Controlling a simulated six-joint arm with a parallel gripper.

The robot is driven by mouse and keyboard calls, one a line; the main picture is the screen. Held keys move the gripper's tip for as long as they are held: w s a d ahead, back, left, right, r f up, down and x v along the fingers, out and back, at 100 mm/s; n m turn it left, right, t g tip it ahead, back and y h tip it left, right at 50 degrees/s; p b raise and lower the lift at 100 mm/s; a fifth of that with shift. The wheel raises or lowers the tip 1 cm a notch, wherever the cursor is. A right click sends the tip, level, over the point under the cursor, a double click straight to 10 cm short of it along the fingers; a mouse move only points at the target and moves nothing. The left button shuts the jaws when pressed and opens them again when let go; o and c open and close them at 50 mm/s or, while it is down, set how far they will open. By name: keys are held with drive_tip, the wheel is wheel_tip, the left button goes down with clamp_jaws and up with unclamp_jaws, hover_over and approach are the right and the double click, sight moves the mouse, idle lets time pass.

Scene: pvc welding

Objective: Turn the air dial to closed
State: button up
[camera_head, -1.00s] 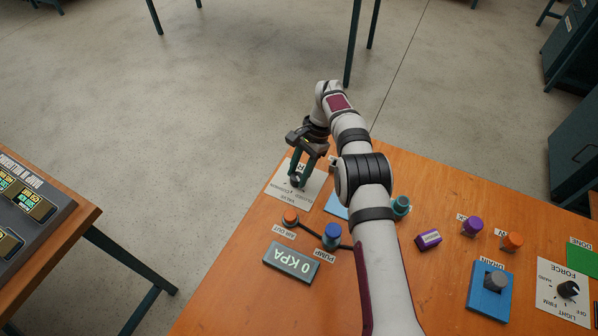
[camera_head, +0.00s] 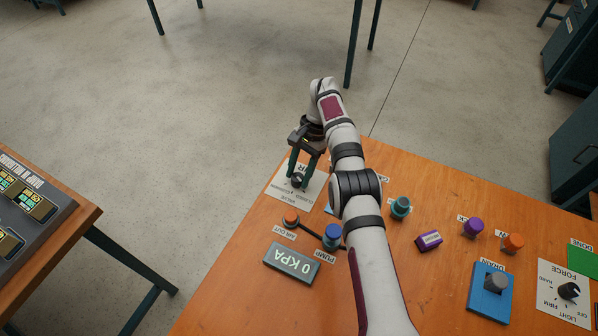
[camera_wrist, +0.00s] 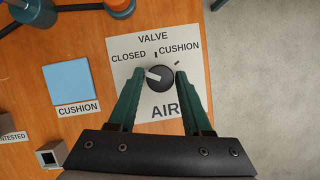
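The air dial (camera_wrist: 163,78) is a round black knob with a white pointer on a white plate (camera_wrist: 133,95) marked VALVE, CLOSED, CUSHION and AIR. In the wrist view its pointer aims left and slightly up, below the word CLOSED. My gripper (camera_wrist: 160,73) is open, with one green finger on each side of the knob; small gaps seem to show, and contact is hard to judge. In the head view my gripper (camera_head: 299,176) reaches down over the dial (camera_head: 298,181) at the table's far left corner, and its fingers partly hide the plate.
A blue cushion pad (camera_wrist: 69,81) lies beside the plate. The orange air-out knob (camera_head: 291,217), blue pump knob (camera_head: 332,236) and 0 KPA display (camera_head: 291,263) stand nearer. A teal knob (camera_head: 401,207) is right of my arm. The table edge lies just beyond the plate.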

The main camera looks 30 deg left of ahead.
drive_tip(key=shift+o, duration=1.3)
drive_tip(key=shift+r, duration=0.15)
drive_tip(key=r, duration=0.2)
drive_tip(key=d+r, duration=0.1)
drive_tip(key=r, duration=0.1)
drive_tip(key=shift+w+d+r, duration=0.1)
drive_tip(key=shift+d+r, duration=0.05)
drive_tip(key=shift+r, duration=0.2)
drive_tip(key=w+d+r, duration=0.1)
drive_tip(key=d+r, duration=0.5)
drive_tip(key=d, duration=0.4)
drive_tip(key=shift+w+d, duration=0.15)
